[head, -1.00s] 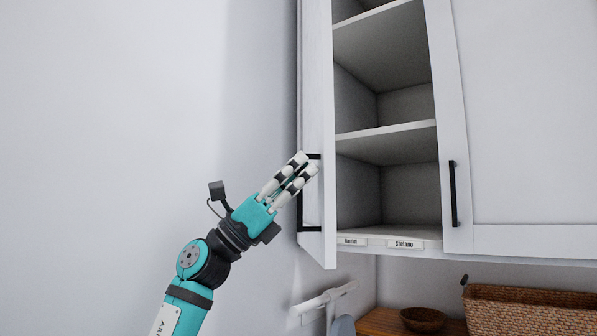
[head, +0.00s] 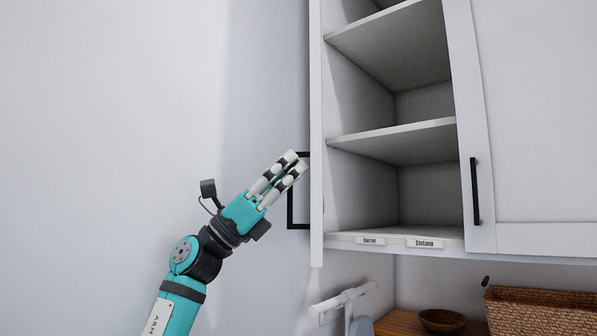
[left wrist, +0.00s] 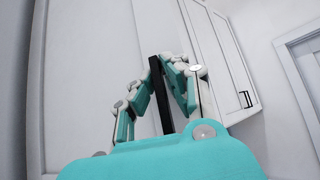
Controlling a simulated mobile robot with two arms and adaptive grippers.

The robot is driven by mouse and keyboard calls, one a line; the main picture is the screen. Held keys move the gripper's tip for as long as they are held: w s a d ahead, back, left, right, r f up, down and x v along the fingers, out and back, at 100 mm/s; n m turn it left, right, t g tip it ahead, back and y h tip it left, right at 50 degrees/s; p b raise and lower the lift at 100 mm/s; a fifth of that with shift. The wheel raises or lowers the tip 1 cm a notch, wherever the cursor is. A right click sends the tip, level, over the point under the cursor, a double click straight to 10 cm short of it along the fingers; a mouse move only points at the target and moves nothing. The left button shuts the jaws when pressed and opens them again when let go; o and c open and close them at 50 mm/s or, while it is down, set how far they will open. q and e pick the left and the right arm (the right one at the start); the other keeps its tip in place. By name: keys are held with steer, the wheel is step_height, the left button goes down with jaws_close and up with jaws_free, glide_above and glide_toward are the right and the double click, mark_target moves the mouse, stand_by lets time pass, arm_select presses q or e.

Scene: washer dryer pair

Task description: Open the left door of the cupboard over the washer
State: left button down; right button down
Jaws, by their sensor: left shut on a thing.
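The left door (head: 316,120) of the white cupboard (head: 530,110) stands wide open and shows nearly edge-on in the head view. Its black bar handle (head: 291,211) sticks out to the left of the door. My left gripper (head: 294,162) is at the upper part of this handle. In the left wrist view my fingers (left wrist: 168,65) are closed around the black handle (left wrist: 160,95), with the white door panel (left wrist: 85,70) behind. The shelves inside (head: 400,135) are empty where visible. My right gripper is in neither view.
The right door (head: 540,120) is shut, with a black handle (head: 475,190). Labels (head: 425,243) sit on the bottom edge. Below are a white rail (head: 343,298), a wooden bowl (head: 442,320) and a wicker basket (head: 545,310). The wall at left is bare.

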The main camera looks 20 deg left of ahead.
arm_select(q)
steer(key=c, duration=1.4)
jaws_free()
steer(key=shift+w+d, duration=0.2)
steer(key=shift+d, duration=0.1)
steer(key=v, duration=0.7)
steer(key=shift+s+a+f, duration=0.1)
steer(key=shift+a+f, duration=0.1)
steer(key=shift+a, duration=0.05)
